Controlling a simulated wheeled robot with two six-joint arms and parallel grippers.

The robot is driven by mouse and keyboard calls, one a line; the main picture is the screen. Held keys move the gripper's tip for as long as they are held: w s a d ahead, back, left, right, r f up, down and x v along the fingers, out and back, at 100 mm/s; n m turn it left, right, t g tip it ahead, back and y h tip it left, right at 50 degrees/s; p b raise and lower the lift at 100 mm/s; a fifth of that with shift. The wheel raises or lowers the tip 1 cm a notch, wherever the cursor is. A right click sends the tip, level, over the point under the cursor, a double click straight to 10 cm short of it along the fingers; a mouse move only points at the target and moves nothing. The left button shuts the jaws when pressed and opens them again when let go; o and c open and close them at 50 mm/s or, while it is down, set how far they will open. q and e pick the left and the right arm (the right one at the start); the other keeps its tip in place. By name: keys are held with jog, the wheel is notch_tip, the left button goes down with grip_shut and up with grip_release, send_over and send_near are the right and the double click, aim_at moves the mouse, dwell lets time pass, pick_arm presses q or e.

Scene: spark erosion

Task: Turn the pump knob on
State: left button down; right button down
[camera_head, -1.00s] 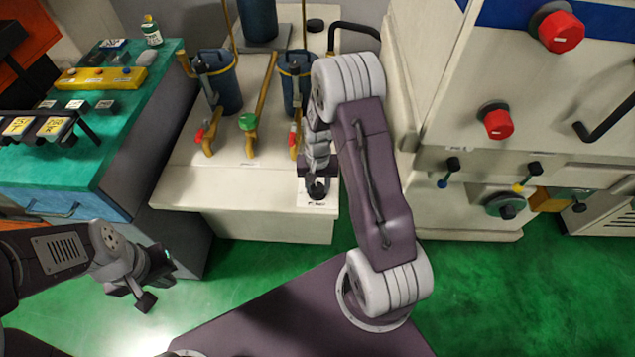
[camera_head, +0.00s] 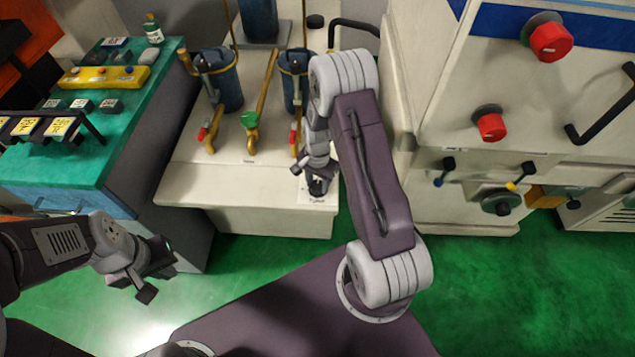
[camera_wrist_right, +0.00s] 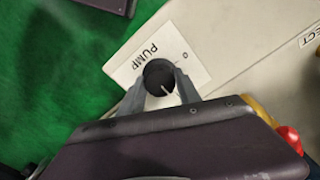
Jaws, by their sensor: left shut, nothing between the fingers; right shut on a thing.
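The black pump knob (camera_wrist_right: 159,74) sits on a white label plate (camera_wrist_right: 188,62) that reads PUMP, on the corner of the pale bench. My right gripper (camera_wrist_right: 160,88) is shut on the knob, one finger on each side, in the right wrist view. A light pointer line on the knob shows between the fingers. In the head view the right gripper (camera_head: 317,184) is at the front right corner of the bench, partly covering the knob and its label plate (camera_head: 318,199). My left gripper (camera_head: 147,287) is shut and empty, above the floor at lower left.
The pale bench (camera_head: 245,190) carries blue filter housings (camera_head: 222,85), yellow pipes and red and green valve handles (camera_head: 250,119). A teal workbench (camera_head: 95,150) stands at left. A white machine (camera_head: 450,110) with red knobs (camera_head: 491,125) stands at right. Green floor is open in front.

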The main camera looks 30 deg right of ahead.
aim_at(318, 184)
jog(key=shift+w, duration=0.1)
jog(key=c, duration=0.9)
grip_release()
jog(key=shift+o, duration=0.2)
notch_tip(318, 184, up, 9)
jog(key=shift+r+p, duration=0.1)
jog(key=shift+p, duration=0.4)
